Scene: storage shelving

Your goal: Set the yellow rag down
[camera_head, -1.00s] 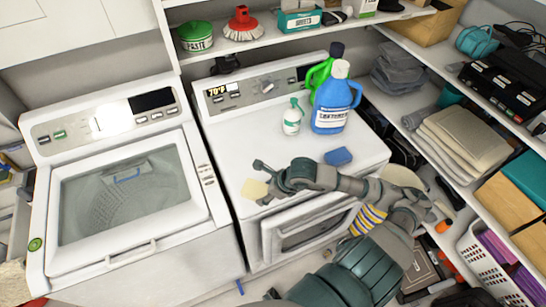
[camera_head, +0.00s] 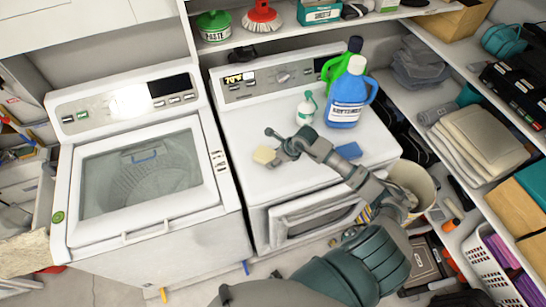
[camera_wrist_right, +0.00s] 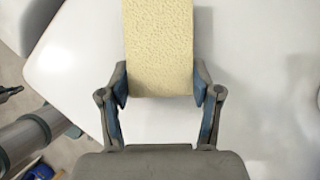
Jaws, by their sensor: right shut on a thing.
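The yellow rag (camera_head: 264,155) is a small pale-yellow block at the tip of my right gripper (camera_head: 277,150), over the front left part of the dryer's white top (camera_head: 250,180). In the right wrist view the rag (camera_wrist_right: 158,45) sits between the two fingers of my right gripper (camera_wrist_right: 160,85), which are shut on its sides. The white surface lies behind it. I cannot tell whether the rag touches the surface. My left gripper is not in view.
A blue sponge (camera_head: 348,151), a small spray bottle (camera_head: 306,108) and a blue detergent jug (camera_head: 348,97) stand on the dryer top, right of and behind the gripper. A washer (camera_head: 140,180) is at left. Shelves with folded cloths (camera_head: 475,140) are at right.

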